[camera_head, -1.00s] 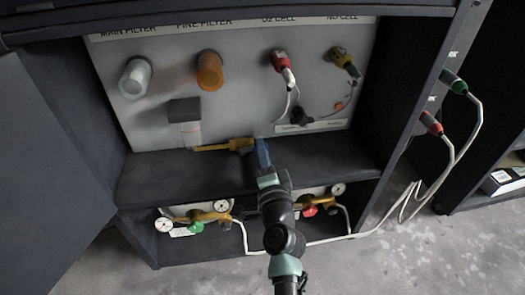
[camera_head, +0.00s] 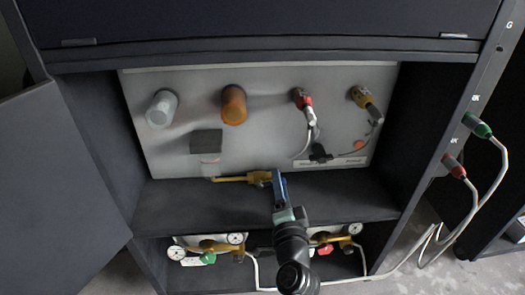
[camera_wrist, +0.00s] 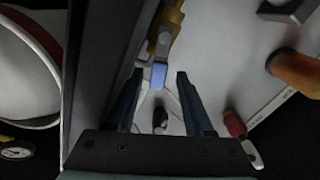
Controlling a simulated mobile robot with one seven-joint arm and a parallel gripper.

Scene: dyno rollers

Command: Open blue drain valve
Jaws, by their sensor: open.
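The blue drain valve shows in the wrist view as a short blue handle (camera_wrist: 158,75) at the end of a brass valve body (camera_wrist: 166,32). In the head view the brass valve (camera_head: 244,179) lies along the back of the shelf, below the grey panel. My gripper (camera_wrist: 160,82) is open, with one finger on each side of the blue handle in the wrist view. I cannot tell whether the fingers touch it or how deep it lies between them. In the head view my gripper (camera_head: 281,192) is at the valve's right end and partly hides it.
The panel carries a clear filter cup (camera_head: 161,108), an orange cup (camera_head: 234,104), and red (camera_head: 302,99) and yellow (camera_head: 363,97) connectors. Gauges (camera_head: 236,238) and brass regulators sit below the shelf (camera_head: 200,205). White hoses run right. A dark wall stands close left of the fingers in the wrist view.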

